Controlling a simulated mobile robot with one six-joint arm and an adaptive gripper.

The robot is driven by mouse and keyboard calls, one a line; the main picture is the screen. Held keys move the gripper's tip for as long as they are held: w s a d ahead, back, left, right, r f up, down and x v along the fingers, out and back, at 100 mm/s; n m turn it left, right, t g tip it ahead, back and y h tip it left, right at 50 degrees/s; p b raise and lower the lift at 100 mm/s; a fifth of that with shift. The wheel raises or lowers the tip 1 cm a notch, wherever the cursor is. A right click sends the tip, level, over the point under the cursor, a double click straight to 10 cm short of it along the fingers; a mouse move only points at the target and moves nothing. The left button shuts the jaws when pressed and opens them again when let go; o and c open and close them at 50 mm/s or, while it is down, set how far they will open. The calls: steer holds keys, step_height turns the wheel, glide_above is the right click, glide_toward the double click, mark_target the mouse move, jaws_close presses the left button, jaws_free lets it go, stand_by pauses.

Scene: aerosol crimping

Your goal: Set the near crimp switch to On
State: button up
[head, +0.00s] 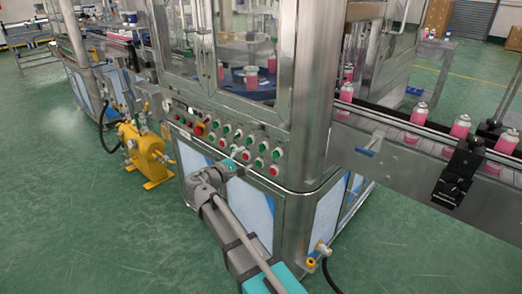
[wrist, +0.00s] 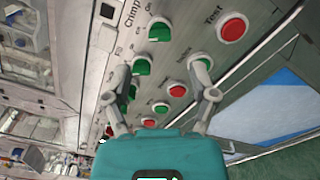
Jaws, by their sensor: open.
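The control panel (head: 220,130) on the machine's front carries green rotary switches and red buttons. In the wrist view, the word Crimp is printed at the upper left, beside a green switch (wrist: 160,30). A second green switch (wrist: 142,67) lies below it, nearer my left finger. I cannot tell for certain which one is the near crimp switch, nor read their settings. My gripper (wrist: 162,78) is open, its fingers spread in front of the panel with nothing held. In the head view my gripper (head: 222,167) is at the panel's lower edge, and its fingertips are hard to make out.
A red button (wrist: 233,27) marked Test is at the upper right, and another red button (wrist: 178,90) sits between my fingers. A yellow tank (head: 145,152) stands left of the machine. A conveyor (head: 405,130) runs right.

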mark_target(261, 148)
steer(key=x, duration=0.7)
steer(key=shift+w+d, duration=0.1)
steer(key=shift+w, duration=0.05)
